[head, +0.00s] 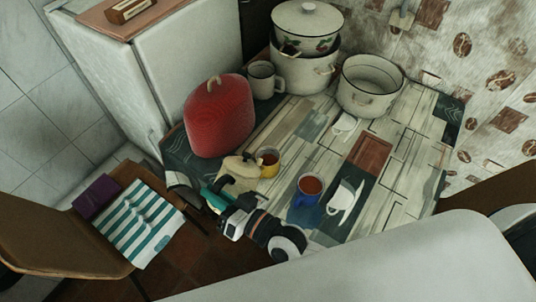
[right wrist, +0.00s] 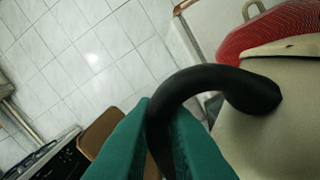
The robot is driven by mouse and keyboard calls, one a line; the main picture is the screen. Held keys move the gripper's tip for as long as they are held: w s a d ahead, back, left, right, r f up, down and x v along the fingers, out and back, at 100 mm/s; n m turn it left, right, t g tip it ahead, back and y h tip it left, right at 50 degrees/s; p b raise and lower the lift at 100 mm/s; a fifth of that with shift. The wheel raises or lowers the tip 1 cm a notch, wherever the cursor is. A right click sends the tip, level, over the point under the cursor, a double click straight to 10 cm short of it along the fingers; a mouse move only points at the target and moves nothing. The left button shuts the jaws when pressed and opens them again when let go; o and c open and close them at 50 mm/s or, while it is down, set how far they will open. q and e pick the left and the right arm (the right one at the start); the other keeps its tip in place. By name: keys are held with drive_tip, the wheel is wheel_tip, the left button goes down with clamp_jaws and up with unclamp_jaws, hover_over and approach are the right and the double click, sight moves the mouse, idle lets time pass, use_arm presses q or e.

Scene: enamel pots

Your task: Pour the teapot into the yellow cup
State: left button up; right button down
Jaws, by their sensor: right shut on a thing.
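The cream teapot (head: 240,167) with a black handle is at the table's left front side. The yellow cup (head: 269,171) stands just right of the teapot, and its inside looks reddish brown. My right gripper (head: 212,194) has green fingers, shut on the teapot's black handle. In the right wrist view, the green fingers (right wrist: 158,125) close around the handle (right wrist: 205,80), and the teapot's pale body (right wrist: 275,135) fills the right side. The spout is not clear, and I cannot tell whether the teapot touches the table. My left gripper is not in view.
A blue cup (head: 306,203) stands right of the yellow cup, near my right arm. A red cover (head: 218,118) stands behind the teapot. A white mug (head: 263,82), an open pot (head: 368,91) and stacked pots (head: 303,72) stand farther back. A chair (head: 60,235) is at left.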

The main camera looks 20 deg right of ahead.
drive_tip(key=shift+w+d+r+m, duration=0.15)
drive_tip(key=shift+r+m, duration=0.05)
drive_tip(key=shift+r, duration=0.15)
drive_tip(key=shift+w+d+r+m, duration=0.15)
drive_tip(key=shift+r+m, duration=0.05)
drive_tip(key=shift+r, duration=0.15)
idle(0.8)
drive_tip(key=shift+s+a+f+n+b, duration=2.55)
drive_tip(key=shift+a+f+n, duration=1.3)
drive_tip(key=shift+f, duration=2.15)
drive_tip(key=shift+n, duration=0.55)
drive_tip(key=r+p, duration=0.1)
drive_tip(key=p, duration=0.1)
drive_tip(key=r+p, duration=0.1)
drive_tip(key=r, duration=0.1)
drive_tip(key=r+p, duration=0.2)
drive_tip(key=shift+s+d+p, duration=0.25)
drive_tip(key=shift+d+p, duration=0.05)
drive_tip(key=shift+f, duration=0.1)
